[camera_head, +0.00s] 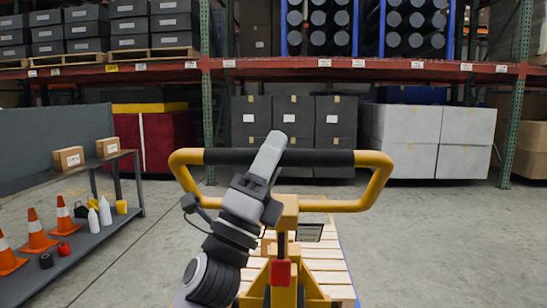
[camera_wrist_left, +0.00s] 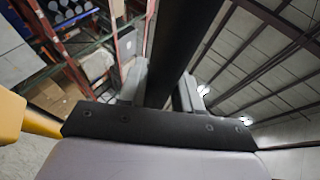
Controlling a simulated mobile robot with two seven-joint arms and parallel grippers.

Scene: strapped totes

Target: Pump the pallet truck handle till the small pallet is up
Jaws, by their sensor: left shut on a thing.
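The yellow pallet truck handle (camera_head: 375,180) is a loop with a black grip bar (camera_head: 325,158) across its top, facing me in the middle of the head view. My left gripper (camera_head: 270,152) is shut on the black bar near its middle. In the left wrist view the bar (camera_wrist_left: 182,45) runs between the two fingers. The truck's yellow body (camera_head: 312,290) and a red part (camera_head: 280,273) show below the handle. The small wooden pallet (camera_head: 328,265) lies beyond, partly hidden by the handle and my arm. I cannot tell its height off the floor. My right gripper is not in view.
A grey bench (camera_head: 110,225) at the left holds orange cones (camera_head: 38,232), white bottles (camera_head: 105,211) and small cartons (camera_head: 68,158). Tall racking (camera_head: 430,68) with boxes stands behind. The concrete floor (camera_head: 440,245) at the right is clear.

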